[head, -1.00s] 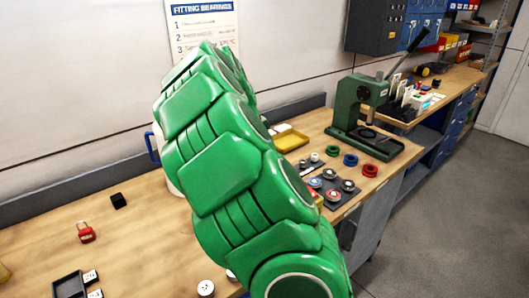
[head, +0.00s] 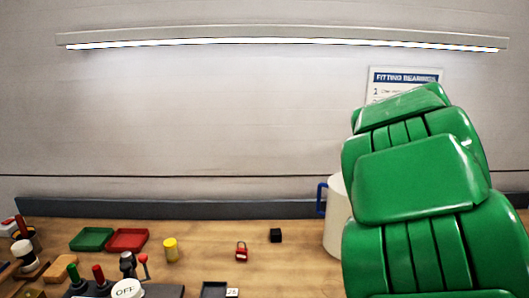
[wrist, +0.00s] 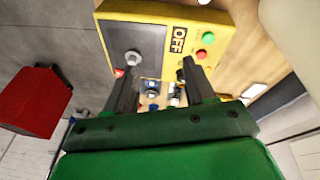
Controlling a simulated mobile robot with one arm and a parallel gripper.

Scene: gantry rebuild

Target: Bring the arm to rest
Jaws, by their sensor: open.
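My green arm fills the right side of the head view, raised over the bench, and its gripper end is not visible there. In the wrist view my gripper (wrist: 158,75) shows two dark fingers standing apart, open. I see nothing clamped between them; several small blurred items show in the gap beyond. A yellow panel (wrist: 118,38) marked OFF, with a grey knob and a red and a green button, shows just past the fingertips. I cannot tell whether the fingers touch it.
On the wooden bench (head: 205,265) are a green tray (head: 91,239), a red tray (head: 127,240), a yellow cylinder (head: 170,249), a red padlock (head: 241,251) and a black block (head: 275,235). A white container (head: 336,218) stands beside my arm. A red box (wrist: 35,100) is left in the wrist view.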

